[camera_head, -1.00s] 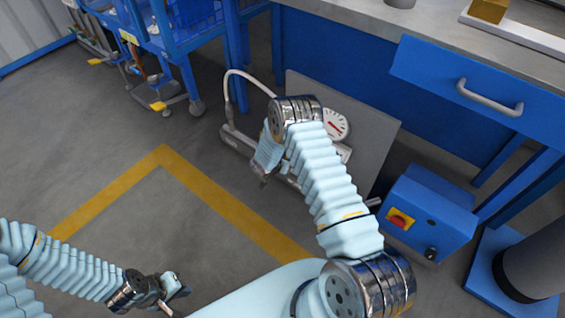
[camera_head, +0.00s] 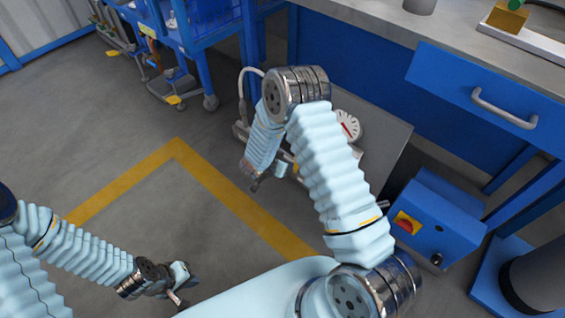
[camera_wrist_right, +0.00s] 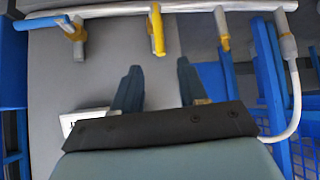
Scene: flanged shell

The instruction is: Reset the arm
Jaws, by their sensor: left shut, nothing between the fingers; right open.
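My right arm is pale blue and ribbed, with a dark metal elbow, in the middle of the head view. Its gripper (camera_head: 256,183) hangs at the end of the forearm, small and partly unclear there. In the right wrist view the right gripper (camera_wrist_right: 158,78) shows two dark blue fingers, spread apart with nothing between them. My left arm comes in low from the left, and its gripper (camera_head: 180,288) is shut and empty over the bare floor. The tips of the left gripper are small in this view.
A grey panel (camera_head: 385,142) with a dial gauge (camera_head: 347,126) and piping stands behind my right arm, which partly hides it. A blue box (camera_head: 437,216) with a red-yellow switch sits to its right. A workbench (camera_head: 360,12) stands behind. Floor with yellow tape (camera_head: 225,190) is open.

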